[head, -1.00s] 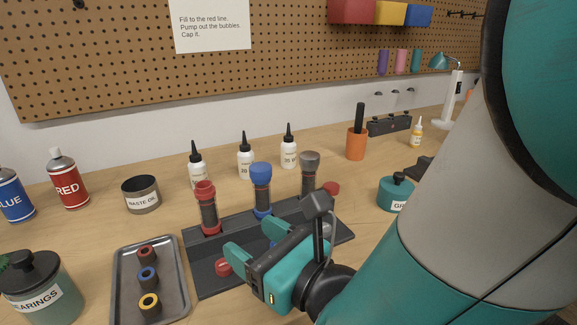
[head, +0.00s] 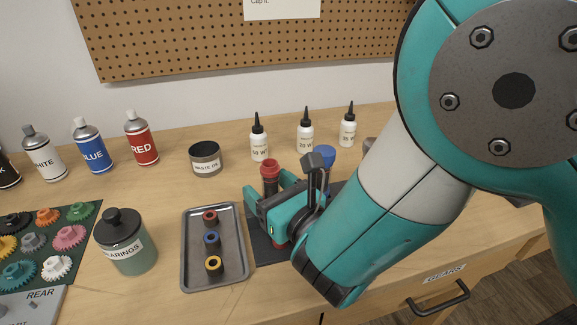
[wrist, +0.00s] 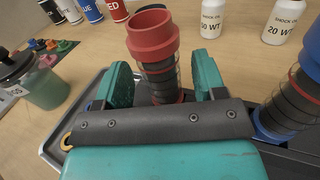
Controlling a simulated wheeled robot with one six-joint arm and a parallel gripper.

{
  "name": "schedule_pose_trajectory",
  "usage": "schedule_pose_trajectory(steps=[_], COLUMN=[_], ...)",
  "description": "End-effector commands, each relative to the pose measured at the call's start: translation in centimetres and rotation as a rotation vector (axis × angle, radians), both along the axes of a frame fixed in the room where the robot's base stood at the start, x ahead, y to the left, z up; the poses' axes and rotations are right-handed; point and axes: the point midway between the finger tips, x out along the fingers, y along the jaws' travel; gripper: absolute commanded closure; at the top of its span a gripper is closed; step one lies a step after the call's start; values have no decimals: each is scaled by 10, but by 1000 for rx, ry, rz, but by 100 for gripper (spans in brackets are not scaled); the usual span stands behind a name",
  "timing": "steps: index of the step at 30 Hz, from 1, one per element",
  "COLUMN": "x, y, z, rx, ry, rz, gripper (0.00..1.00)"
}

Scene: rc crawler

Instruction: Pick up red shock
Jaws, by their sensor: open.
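The red shock (head: 270,180) stands upright in the black stand (head: 262,246), with a red cup-like top and a dark coiled body. In the wrist view the red shock (wrist: 153,40) rises between the two teal fingers of my gripper (wrist: 163,85). The fingers are open, one on each side of its body, with a visible gap at the right finger. In the head view my gripper (head: 270,190) is at the shock's front, and hides its lower part. The blue shock (head: 323,156) stands to the right and shows in the wrist view (wrist: 295,95).
A metal tray (head: 232,275) with red, blue and yellow rings lies to the left. Shock oil bottles (head: 305,132) and a waste oil tin (head: 205,160) stand behind. A bearings jar (head: 126,245) and spray cans (head: 140,140) are further left.

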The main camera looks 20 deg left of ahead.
Motion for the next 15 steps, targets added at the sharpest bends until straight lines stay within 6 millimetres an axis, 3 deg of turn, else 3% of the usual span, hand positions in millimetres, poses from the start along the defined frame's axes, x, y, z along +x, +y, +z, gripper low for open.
schedule_pose_trajectory(steps=[2, 9, 15], x=[0, 0, 0], y=[-1, -2, -1], z=[-2, -2, -2], rx=[-4, -4, -3], ry=[0, 1, 0], rz=[-1, -1, 0], gripper=[38, 93, 95])
